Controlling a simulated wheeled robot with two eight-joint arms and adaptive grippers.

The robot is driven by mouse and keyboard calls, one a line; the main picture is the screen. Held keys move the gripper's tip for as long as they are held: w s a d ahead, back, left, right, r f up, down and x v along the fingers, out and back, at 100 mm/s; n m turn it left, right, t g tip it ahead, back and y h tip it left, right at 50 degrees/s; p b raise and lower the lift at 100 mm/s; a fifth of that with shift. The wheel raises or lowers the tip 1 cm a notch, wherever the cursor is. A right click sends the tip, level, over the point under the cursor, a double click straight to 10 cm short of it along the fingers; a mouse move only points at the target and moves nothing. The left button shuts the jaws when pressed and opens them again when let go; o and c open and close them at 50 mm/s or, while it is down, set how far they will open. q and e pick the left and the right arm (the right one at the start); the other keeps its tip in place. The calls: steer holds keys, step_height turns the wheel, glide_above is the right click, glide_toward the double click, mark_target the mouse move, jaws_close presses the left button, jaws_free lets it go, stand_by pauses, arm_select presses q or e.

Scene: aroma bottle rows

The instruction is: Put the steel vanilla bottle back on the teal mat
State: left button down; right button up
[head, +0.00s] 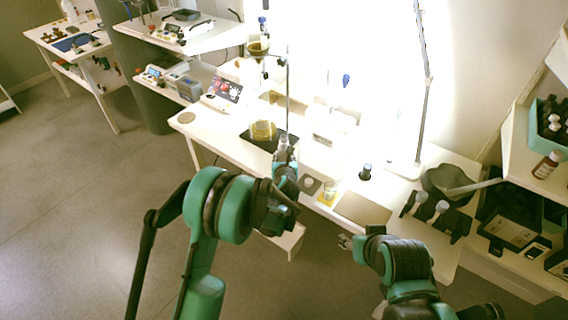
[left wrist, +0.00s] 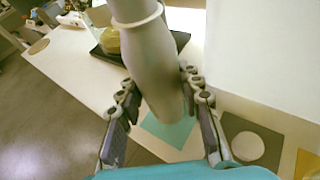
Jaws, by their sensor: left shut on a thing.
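The steel vanilla bottle (left wrist: 150,60) is a smooth grey cylinder with a pale ring, tilted in the left wrist view. My left gripper (left wrist: 160,88) is shut on it, one finger on each side. In the head view my left gripper (head: 286,168) is at the front edge of the white table. The teal mat (left wrist: 158,133) shows below the bottle in the left wrist view, partly hidden by it. I cannot tell whether the bottle touches the mat. My right gripper (head: 345,241) is in front of the table, apart from everything; its jaws are too small to read.
A grey mat with a round lid (left wrist: 247,146) lies right of the teal mat. A yellow-filled beaker (head: 328,192), a dark bottle (head: 365,172) and a tan mat (head: 362,208) are farther right. Glassware with yellow liquid (head: 263,131) stands on a black base behind.

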arm_select(q)
step_height(320, 180, down, 2)
steer(key=shift+f+b, duration=0.1)
steer(key=shift+b, duration=0.2)
arm_select(e)
steer(key=shift+f, duration=0.5)
arm_select(q)
steer(key=c, duration=1)
jaws_free()
